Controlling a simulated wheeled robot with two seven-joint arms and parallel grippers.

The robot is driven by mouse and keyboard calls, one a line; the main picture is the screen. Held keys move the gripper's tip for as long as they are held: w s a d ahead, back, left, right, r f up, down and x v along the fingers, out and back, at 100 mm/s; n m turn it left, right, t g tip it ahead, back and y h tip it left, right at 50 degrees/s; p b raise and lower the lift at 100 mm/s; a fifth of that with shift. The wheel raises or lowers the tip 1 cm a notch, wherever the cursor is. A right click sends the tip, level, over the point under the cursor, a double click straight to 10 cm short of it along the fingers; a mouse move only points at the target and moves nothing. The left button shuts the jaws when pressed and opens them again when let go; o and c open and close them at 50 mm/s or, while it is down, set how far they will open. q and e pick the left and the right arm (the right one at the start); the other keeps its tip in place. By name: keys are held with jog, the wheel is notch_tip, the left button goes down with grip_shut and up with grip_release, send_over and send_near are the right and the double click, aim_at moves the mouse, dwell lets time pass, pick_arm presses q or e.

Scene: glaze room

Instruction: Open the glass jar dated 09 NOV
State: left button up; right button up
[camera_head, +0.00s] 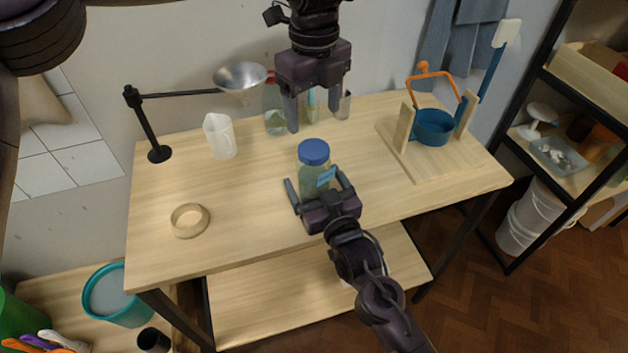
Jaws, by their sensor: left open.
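A glass jar (309,182) with a blue lid (314,152) stands upright on the wooden table (240,220). A small blue label shows on its front right; its writing is too small to read. My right gripper (315,180) is low at the near side of the jar, its spread fingers on either side of it. A gap shows at the left finger; contact on the right is unclear. My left gripper (318,112) points down, open and empty, above and behind the lid. Another clear container with a red top (274,118) stands behind, partly hidden by the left gripper.
A white pitcher (220,137), a black stand with a metal bowl (240,76) and a wooden ring (189,220) are at left. A wooden frame with a blue pot (433,127) stands at right. Small glassware (343,106) is behind my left gripper. The table's front left is mostly clear.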

aim_at(314, 148)
pick_arm(q)
jog(key=shift+w, duration=0.15)
pick_arm(e)
jog(key=shift+w+f, duration=0.1)
jog(key=c, duration=1.6)
jog(key=shift+c, duration=1.2)
pick_arm(q)
jog(key=shift+m, duration=0.5)
pick_arm(e)
grip_shut()
pick_arm(q)
jog(key=m, duration=1.9)
jog(key=shift+d, duration=0.1)
jog(key=m, duration=0.4)
jog(key=shift+m, duration=0.3)
jog(key=m, duration=0.6)
jog(key=shift+m, duration=0.3)
jog(key=m, duration=0.4)
jog(key=shift+m, duration=0.3)
jog(key=shift+f, duration=4.05)
